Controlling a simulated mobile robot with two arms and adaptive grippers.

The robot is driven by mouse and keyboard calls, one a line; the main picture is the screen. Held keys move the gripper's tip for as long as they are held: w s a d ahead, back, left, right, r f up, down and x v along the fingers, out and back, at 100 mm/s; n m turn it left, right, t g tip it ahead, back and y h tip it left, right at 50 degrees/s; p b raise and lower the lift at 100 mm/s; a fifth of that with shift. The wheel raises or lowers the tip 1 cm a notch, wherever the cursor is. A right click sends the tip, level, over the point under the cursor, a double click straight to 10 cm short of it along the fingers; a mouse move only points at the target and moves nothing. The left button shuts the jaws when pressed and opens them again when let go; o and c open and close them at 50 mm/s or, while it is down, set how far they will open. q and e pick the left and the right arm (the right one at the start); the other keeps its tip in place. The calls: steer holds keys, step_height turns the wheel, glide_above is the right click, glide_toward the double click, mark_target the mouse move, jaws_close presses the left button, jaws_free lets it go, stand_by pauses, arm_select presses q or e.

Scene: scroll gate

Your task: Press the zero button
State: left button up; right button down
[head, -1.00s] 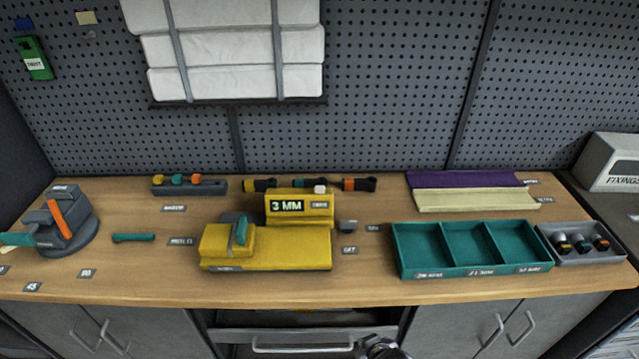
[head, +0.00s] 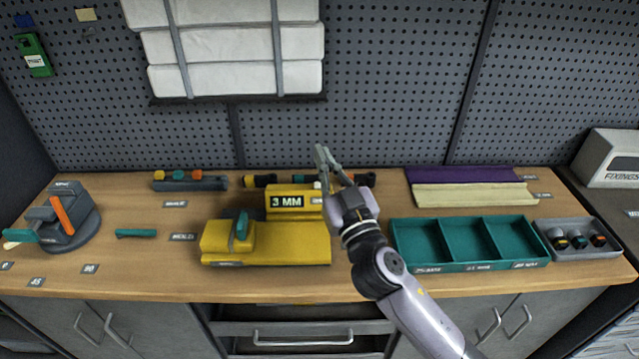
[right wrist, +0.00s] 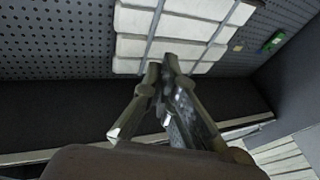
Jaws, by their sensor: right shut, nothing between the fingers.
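The yellow device (head: 265,255) sits mid-bench, with a display (head: 287,202) reading "3 MM". A small pale button (head: 318,185) sits on top of its display block at the right end, above a small label too blurred to read. My right gripper (head: 322,150) is shut and empty. In the head view its fingers point up and left, just above and right of the button, and its wrist covers the bench right of the device. Contact with the button cannot be told. The fingers also show in the right wrist view (right wrist: 164,64). My left gripper is not in view.
A teal three-part tray (head: 470,266) and a grey tray with knobs (head: 580,240) stand to the right. A grey gauge with an orange lever (head: 62,215) stands at the left. Dark tools (head: 262,180) lie behind the device. Pegboard closes the back.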

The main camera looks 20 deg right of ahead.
steer(key=w+a+r+n+g+y, duration=0.1)
steer(key=a+r+n+g+y, duration=0.25)
steer(key=a+n+y, duration=0.35)
steer(key=w+a+r+n+g+y, duration=0.1)
steer(key=a+r+n+g+y, duration=0.25)
steer(key=a+n+y, duration=0.35)
steer(key=m+g+h, duration=0.2)
steer(key=g+h, duration=0.4)
steer(key=h, duration=0.6)
glide_above(317, 186)
step_height(317, 186, down, 10)
steer(key=shift+f, duration=0.15)
steer(key=shift+d+f, duration=0.1)
step_height(317, 186, down, 8)
steer(key=b, duration=0.4)
steer(key=shift+b, duration=0.35)
steer(key=shift+f+b, duration=0.3)
